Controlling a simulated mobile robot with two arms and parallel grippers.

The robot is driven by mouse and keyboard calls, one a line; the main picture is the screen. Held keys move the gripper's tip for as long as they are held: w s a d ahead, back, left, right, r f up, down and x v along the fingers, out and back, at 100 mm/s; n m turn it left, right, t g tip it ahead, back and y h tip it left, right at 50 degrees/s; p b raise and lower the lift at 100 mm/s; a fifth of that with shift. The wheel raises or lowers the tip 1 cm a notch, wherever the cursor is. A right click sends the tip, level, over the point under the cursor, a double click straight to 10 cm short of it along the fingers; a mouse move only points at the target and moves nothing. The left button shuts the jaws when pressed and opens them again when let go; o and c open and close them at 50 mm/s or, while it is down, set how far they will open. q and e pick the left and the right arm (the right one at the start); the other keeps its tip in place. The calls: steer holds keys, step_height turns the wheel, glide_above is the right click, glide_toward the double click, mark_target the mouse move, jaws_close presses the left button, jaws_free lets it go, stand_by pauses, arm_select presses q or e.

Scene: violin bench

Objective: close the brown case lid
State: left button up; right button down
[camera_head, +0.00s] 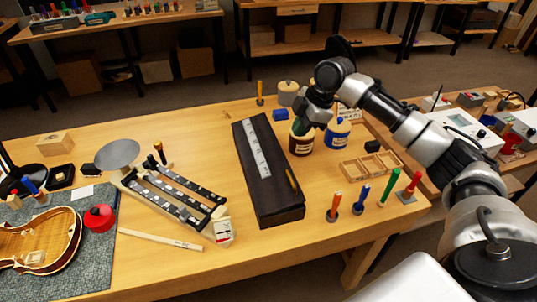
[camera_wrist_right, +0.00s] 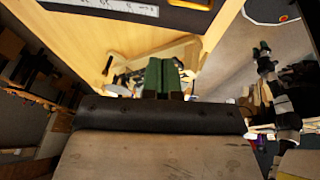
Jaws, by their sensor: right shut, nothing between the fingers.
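The brown case (camera_head: 251,186) is a long, very dark box lying lengthwise on the bench, left of my right gripper. A pale marked strip (camera_head: 257,150) and a small orange-brown piece (camera_head: 291,178) show along its top. No raised lid stands out, and I cannot tell how far the lid is open. Part of the case shows at the top of the right wrist view (camera_wrist_right: 172,17). My right gripper (camera_head: 302,127) has green fingers, also in the wrist view (camera_wrist_right: 163,76). It is shut and empty, apart from the case, above or beside the brown jar. My left gripper is out of view.
The brown jar (camera_head: 300,144) and a blue jar (camera_head: 338,133) stand close to my right gripper. A wooden divided tray (camera_head: 371,168) and several upright coloured tools stand right of the case. Slotted racks (camera_head: 172,194) lie left. Bare bench (camera_head: 215,150) separates them from the case.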

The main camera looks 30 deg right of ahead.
steer(key=s+a+g, duration=0.1)
steer(key=s+g, duration=0.1)
steer(key=p, duration=0.2)
glide_above(291, 178)
steer(key=a, duration=0.1)
step_height(291, 178, down, 8)
steer(key=f, duration=0.1)
steer(key=f+p, duration=0.1)
steer(key=f, duration=0.1)
steer(key=shift+d+f+y, duration=0.2)
steer(key=shift+f+y, duration=0.05)
steer(key=shift+y, duration=0.05)
steer(key=shift+d+f, duration=0.3)
steer(key=shift+f, duration=0.3)
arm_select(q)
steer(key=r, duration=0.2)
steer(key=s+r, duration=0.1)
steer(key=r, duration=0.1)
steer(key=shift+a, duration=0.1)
